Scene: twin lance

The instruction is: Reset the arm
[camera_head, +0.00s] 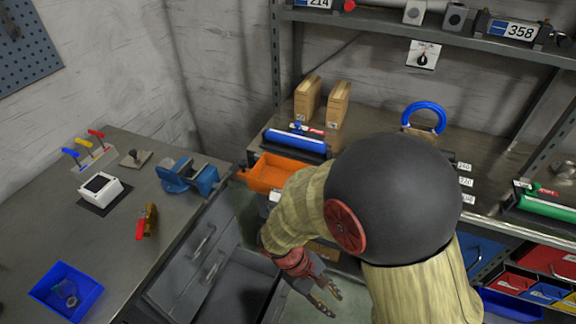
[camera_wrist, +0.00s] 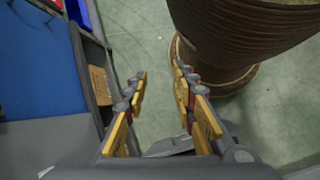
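My arm, with its large dark round joint, reaches across the right middle of the head view and hides part of the bench behind it. My gripper (camera_head: 328,298) hangs low at the bottom centre of that view, pointing down and to the right, beside an open grey drawer (camera_head: 240,290). In the wrist view my gripper (camera_wrist: 160,84) has its yellow-padded fingers spread apart. Only green floor (camera_wrist: 158,50) shows between them, so it is empty.
The left bench (camera_head: 120,235) holds a blue tray (camera_head: 66,290), a blue vice (camera_head: 188,175) and a red-handled tool (camera_head: 146,221). An orange bin (camera_head: 268,174), a blue roll (camera_head: 295,142) and two cardboard boxes (camera_head: 338,104) stand on the back bench.

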